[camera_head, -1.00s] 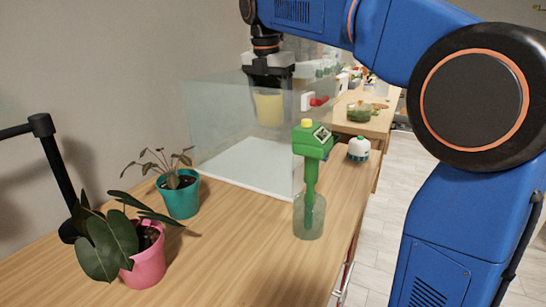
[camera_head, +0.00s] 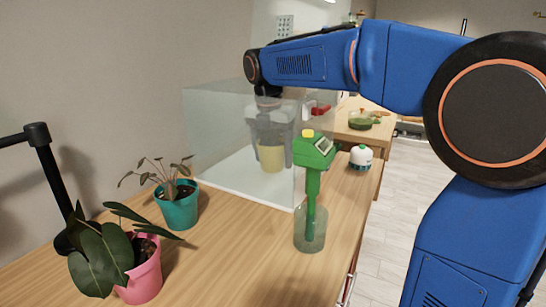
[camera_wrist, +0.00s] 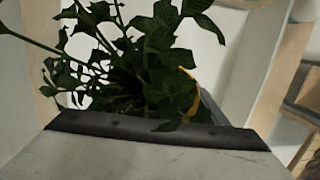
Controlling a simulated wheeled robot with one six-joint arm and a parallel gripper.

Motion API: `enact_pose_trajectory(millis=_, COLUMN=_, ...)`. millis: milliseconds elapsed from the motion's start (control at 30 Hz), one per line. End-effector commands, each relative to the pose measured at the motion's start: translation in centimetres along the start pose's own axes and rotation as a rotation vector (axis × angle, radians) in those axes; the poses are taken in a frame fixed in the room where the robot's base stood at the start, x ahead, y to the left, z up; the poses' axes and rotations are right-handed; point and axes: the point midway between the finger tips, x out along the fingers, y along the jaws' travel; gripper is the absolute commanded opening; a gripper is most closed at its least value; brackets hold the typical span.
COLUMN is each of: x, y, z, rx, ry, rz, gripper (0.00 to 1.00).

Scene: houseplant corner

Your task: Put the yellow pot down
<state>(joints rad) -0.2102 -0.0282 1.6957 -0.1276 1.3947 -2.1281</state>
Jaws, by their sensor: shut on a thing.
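The yellow pot (camera_head: 271,160) is inside the clear glass case, seen through its wall. My gripper (camera_head: 271,148) comes down from above and is shut on the pot, with a finger on either side. The pot looks upright, low over the case's white floor (camera_head: 240,184); I cannot tell whether its base touches. In the wrist view, the dark leaves of a plant (camera_wrist: 150,60) fill the middle, and a strip of yellow rim (camera_wrist: 193,95) shows among them. Most of the pot is hidden there.
The glass case (camera_head: 215,115) stands on the wooden table. A green meter in a glass jar (camera_head: 310,230) is at its near right corner, with a white-and-green bottle (camera_head: 360,157) beyond. A teal pot (camera_head: 178,212) and a pink pot (camera_head: 143,282) stand at left.

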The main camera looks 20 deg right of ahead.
Motion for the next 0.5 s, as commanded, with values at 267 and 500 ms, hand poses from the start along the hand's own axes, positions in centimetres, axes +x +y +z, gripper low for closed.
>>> enact_pose_trajectory(millis=267, x=0.47, y=0.01, z=-0.06, rx=0.0, ry=-0.001, rz=0.002, gripper=0.37)
enact_pose_trajectory(millis=500, x=0.75, y=0.01, z=-0.1, rx=0.0, ry=-0.001, rz=0.001, gripper=0.86)
